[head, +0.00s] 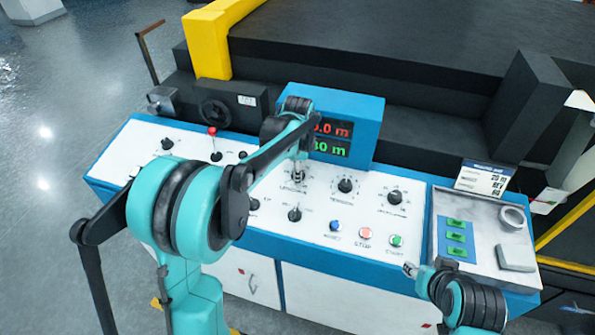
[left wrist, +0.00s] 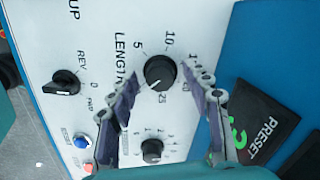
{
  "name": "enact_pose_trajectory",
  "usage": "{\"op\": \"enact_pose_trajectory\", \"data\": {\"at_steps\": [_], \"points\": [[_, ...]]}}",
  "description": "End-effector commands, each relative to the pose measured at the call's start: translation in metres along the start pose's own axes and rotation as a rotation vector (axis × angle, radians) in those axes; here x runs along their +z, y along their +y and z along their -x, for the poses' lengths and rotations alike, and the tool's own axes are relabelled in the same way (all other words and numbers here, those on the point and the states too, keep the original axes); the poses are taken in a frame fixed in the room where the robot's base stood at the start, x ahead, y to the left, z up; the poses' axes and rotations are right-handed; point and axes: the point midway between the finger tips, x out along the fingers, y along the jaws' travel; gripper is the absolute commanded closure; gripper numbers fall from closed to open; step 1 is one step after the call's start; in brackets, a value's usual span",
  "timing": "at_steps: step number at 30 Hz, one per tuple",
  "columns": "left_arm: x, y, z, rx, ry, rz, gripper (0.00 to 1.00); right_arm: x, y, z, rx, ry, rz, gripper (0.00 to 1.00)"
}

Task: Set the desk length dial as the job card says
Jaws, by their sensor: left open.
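The black length dial (left wrist: 160,72) sits on the white panel under the word LENGTH, with a printed scale around it. I cannot make out its pointer clearly. My left gripper (left wrist: 161,80) is open, its fingers on either side of the dial in the left wrist view; I cannot tell whether they touch it. In the head view my left gripper (head: 298,172) is over the dial and mostly hides it. The job card (head: 484,178) stands at the panel's right end; its small lines seem to include a length in m, REV and 60. My right gripper (head: 410,269) is at the lower right.
A blue display box (head: 349,112) with red and green readouts, partly hidden by my left arm, stands behind the dial. Tension dial (head: 345,185), blue, red and green buttons, and a reverse selector (left wrist: 66,82) are close by. A tray (head: 480,212) holds a tape roll.

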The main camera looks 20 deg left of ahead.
Motion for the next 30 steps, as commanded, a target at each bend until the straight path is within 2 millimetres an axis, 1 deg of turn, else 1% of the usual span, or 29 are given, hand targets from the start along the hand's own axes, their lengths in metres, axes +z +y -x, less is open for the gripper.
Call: {"op": "enact_pose_trajectory", "data": {"at_steps": [7, 8, 9, 11, 12, 13, 23, 30], "points": [[0.0001, -0.0001, -0.0008, 0.000, 0.000, 0.001, 0.51, -0.0001, 0.0000, 0.0001, 0.000, 0.000, 0.000, 0.60], [0.0001, -0.0001, -0.0008, 0.000, 0.000, 0.001, 0.56, -0.0001, 0.0000, 0.0001, 0.000, 0.000, 0.000, 0.60], [0.0001, -0.0001, -0.0007, 0.000, 0.000, 0.001, 0.67, -0.0001, 0.0000, 0.0001, 0.000, 0.000, 0.000, 0.60], [0.0001, -0.0001, -0.0007, 0.000, 0.000, 0.001, 0.82, -0.0001, 0.0000, 0.0001, 0.000, 0.000, 0.000, 0.60], [0.0000, -0.0001, -0.0007, 0.000, 0.000, 0.001, 0.93, -0.0001, 0.0000, 0.0001, 0.000, 0.000, 0.000, 0.60], [0.0001, -0.0001, -0.0007, 0.000, 0.000, 0.001, 1.00, -0.0001, 0.0000, 0.0001, 0.000, 0.000, 0.000, 0.60], [0.0000, -0.0001, -0.0003, 0.001, 0.000, 0.024, 1.00, -0.0008, 0.0000, 0.0011, 0.000, 0.000, 0.000, 0.60], [0.0000, -0.0002, 0.0006, 0.008, 0.000, 0.139, 1.00, -0.0038, 0.0000, 0.0052, 0.000, 0.000, 0.000, 0.60]]}}
